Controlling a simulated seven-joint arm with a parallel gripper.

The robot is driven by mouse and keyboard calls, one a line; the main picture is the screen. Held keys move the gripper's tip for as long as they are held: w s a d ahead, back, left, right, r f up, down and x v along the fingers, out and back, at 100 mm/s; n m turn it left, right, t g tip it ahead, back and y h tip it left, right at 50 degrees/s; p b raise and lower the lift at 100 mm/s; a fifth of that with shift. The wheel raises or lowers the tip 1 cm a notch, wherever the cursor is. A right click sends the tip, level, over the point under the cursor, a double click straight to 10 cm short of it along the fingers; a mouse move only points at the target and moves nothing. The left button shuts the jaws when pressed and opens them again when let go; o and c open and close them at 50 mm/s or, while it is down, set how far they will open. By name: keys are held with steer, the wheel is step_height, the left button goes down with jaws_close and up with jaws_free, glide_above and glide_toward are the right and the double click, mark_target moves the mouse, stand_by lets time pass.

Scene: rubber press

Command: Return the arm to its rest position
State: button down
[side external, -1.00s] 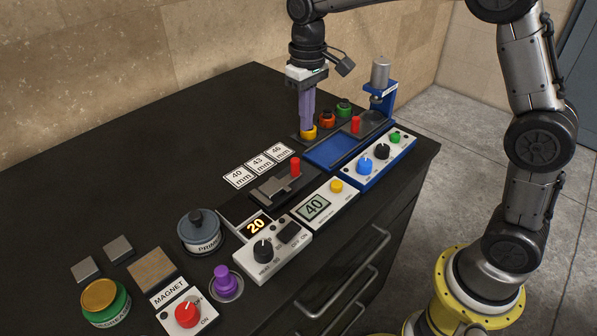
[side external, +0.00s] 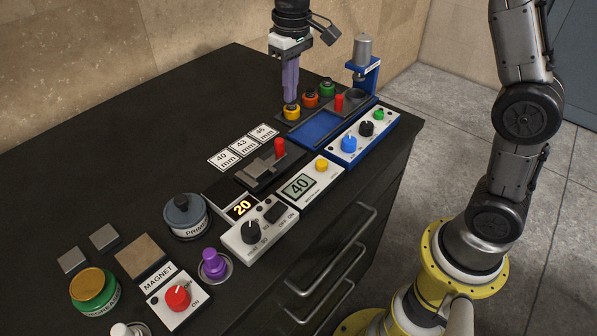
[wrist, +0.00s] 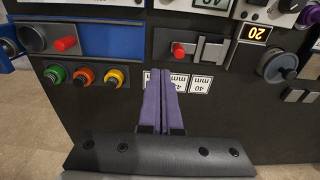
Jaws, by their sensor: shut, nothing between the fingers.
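My gripper (side external: 290,97) has purple fingers pointing down, close together and empty. In the side view its tips are just above or behind the yellow-topped piece (side external: 292,111); I cannot tell the exact gap there. In the wrist view my gripper (wrist: 164,82) shows both fingers side by side, over the white mm labels (wrist: 201,84), with the yellow piece (wrist: 115,78) to their left and apart from them.
Orange (side external: 310,100) and green (side external: 327,89) pieces stand beside the yellow one. A blue press (side external: 365,75), a blue control box (side external: 363,138), and a red-handled fixture (side external: 265,165) are close by. The dark bench top (side external: 150,135) is free at left.

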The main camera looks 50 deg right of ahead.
steer(key=s+d+r+t, duration=0.25)
steer(key=s+r, duration=0.65)
steer(key=s, duration=0.5)
steer(key=s+f+t, duration=0.2)
steer(key=s+f, duration=0.5)
steer(key=s, duration=0.5)
steer(key=shift+s+f, duration=0.2)
